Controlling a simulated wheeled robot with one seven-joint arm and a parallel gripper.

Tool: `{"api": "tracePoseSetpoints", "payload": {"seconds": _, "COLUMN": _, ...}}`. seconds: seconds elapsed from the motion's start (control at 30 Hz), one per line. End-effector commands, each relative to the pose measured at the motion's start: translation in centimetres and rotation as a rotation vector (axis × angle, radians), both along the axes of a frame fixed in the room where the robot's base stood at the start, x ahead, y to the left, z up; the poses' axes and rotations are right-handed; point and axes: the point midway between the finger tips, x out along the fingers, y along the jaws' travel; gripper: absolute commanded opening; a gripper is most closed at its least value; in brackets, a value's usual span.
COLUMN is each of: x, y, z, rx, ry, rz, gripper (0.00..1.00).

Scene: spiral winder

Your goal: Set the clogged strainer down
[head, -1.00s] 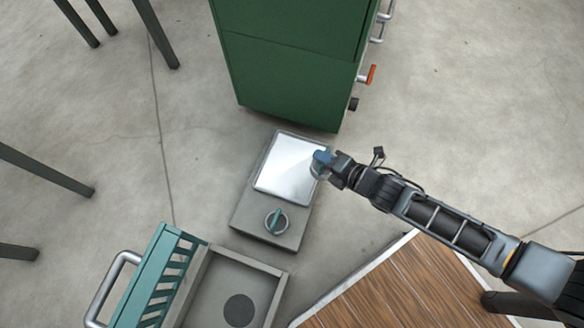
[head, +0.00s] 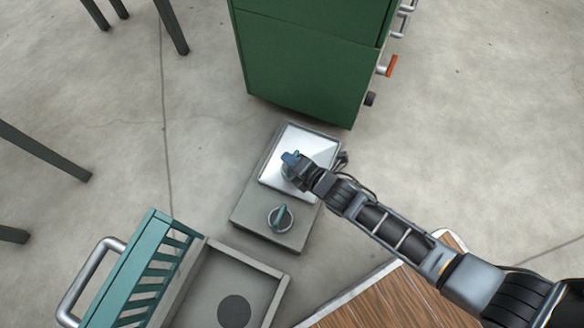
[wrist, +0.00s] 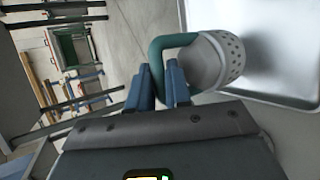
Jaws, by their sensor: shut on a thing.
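The strainer (wrist: 226,62) is a pale grey cup with small holes around its wall and a teal curved handle (wrist: 158,52), seen in the wrist view. The blue fingers of my gripper (wrist: 160,88) are shut on the handle. What clogs the strainer cannot be made out. In the head view my gripper (head: 292,160) is over the left-middle part of a shiny metal tray (head: 313,150), and mostly hides the strainer. The tray also shows in the wrist view (wrist: 285,75), beside and behind the strainer. I cannot tell whether the strainer touches it.
The tray tops a grey unit (head: 250,212) with a teal knob (head: 280,218). A green cabinet (head: 305,70) stands just behind. At lower left are a teal slatted guard (head: 150,270) and a grey trough (head: 208,290). A wooden top (head: 390,300) lies at lower right.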

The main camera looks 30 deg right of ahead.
Motion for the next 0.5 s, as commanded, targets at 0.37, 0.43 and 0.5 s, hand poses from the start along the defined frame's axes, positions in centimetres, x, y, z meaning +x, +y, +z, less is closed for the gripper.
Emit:
{"api": "tracePoseSetpoints", "payload": {"seconds": 0.37, "x": 0.0, "y": 0.0, "z": -4.0, "rx": 0.001, "ry": -0.001, "rz": 0.000, "gripper": 0.00}}
{"api": "tracePoseSetpoints", "payload": {"seconds": 0.43, "x": 0.0, "y": 0.0, "z": -3.9, "rx": 0.001, "ry": -0.002, "rz": 0.000, "gripper": 0.00}}
{"api": "tracePoseSetpoints", "payload": {"seconds": 0.5, "x": 0.0, "y": 0.0, "z": -3.8, "rx": 0.001, "ry": -0.002, "rz": 0.000, "gripper": 0.00}}
